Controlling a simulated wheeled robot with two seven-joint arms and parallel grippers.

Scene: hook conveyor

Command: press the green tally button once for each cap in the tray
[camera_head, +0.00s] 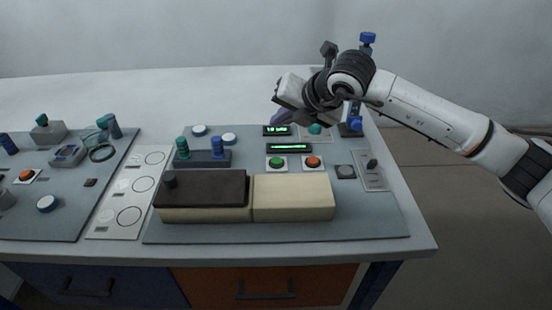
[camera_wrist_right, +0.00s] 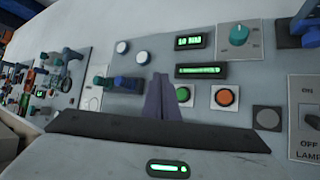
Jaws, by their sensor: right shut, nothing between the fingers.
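The green tally button (camera_head: 277,162) sits on a white plate on the grey panel, and in the wrist view it (camera_wrist_right: 183,94) shows just right of my fingers, partly hidden by them. My right gripper (camera_head: 281,119) is shut and empty, above the panel behind the button; its purple fingers (camera_wrist_right: 161,100) stand together in the wrist view. A long cream box with a dark lid (camera_head: 205,186) over its left part and a cream top (camera_head: 293,190) on its right lies in front. I cannot tell if this is the tray; no caps show inside it. My left gripper is out of view.
An orange button (camera_head: 313,162) sits right of the green one. Two lit green displays (camera_head: 289,147) (camera_head: 277,130) are behind. A lever switch (camera_head: 372,164) is at the right. Two white-topped discs (camera_head: 199,130) (camera_head: 229,138) and a peg block (camera_head: 204,158) are to the left.

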